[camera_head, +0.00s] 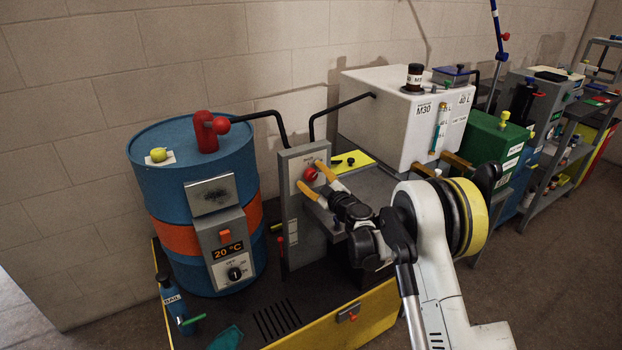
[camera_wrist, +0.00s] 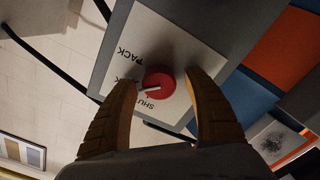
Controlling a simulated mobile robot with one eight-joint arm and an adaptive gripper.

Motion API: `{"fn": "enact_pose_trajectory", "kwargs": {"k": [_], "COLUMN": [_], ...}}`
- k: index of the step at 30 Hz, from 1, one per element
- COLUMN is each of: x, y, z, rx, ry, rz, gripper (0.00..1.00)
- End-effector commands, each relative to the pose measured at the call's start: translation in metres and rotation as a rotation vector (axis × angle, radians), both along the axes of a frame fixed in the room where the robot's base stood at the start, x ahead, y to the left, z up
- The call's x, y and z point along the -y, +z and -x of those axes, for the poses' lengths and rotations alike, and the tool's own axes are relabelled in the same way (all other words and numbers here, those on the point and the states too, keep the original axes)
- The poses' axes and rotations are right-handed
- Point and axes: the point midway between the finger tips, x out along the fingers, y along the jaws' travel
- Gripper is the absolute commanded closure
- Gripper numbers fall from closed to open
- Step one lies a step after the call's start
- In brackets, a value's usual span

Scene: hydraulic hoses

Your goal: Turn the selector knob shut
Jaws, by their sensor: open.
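The red selector knob (camera_head: 310,174) sits on the white label plate of an upright grey post (camera_head: 295,235). In the wrist view the knob (camera_wrist: 160,79) carries a white pointer line directed to the picture's left and slightly down. The plate (camera_wrist: 172,42) reads "PACK" and, partly covered, "SHUT"; a middle label is mostly hidden. I cannot tell exactly which label the pointer meets. My gripper (camera_head: 308,176) is open, its two orange-brown fingers on either side of the knob. In the wrist view the gripper (camera_wrist: 159,84) shows gaps between both fingers and the knob.
A blue drum (camera_head: 155,200) with an orange band stands left of the post. A white tank (camera_head: 385,120) marked M30 is behind to the right, and black hoses (camera_head: 340,107) arch above the post. The yellow-edged tray (camera_head: 385,305) lies below. A green box (camera_head: 490,142) stands farther right.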

Motion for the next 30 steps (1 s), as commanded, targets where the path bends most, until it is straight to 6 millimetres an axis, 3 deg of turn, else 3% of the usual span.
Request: {"fn": "enact_pose_trajectory", "kwargs": {"k": [7, 12, 30], "x": [-0.0002, -0.0001, -0.0005], "y": [0.0005, 0.0005, 0.0001], "z": [-0.0006, -0.0004, -0.0008], "rx": [0.0, 0.0, 0.063], "ry": [0.0, 0.0, 0.0], "rz": [0.0, 0.0, 0.094], "gripper": [0.41, 0.93, 0.93]}}
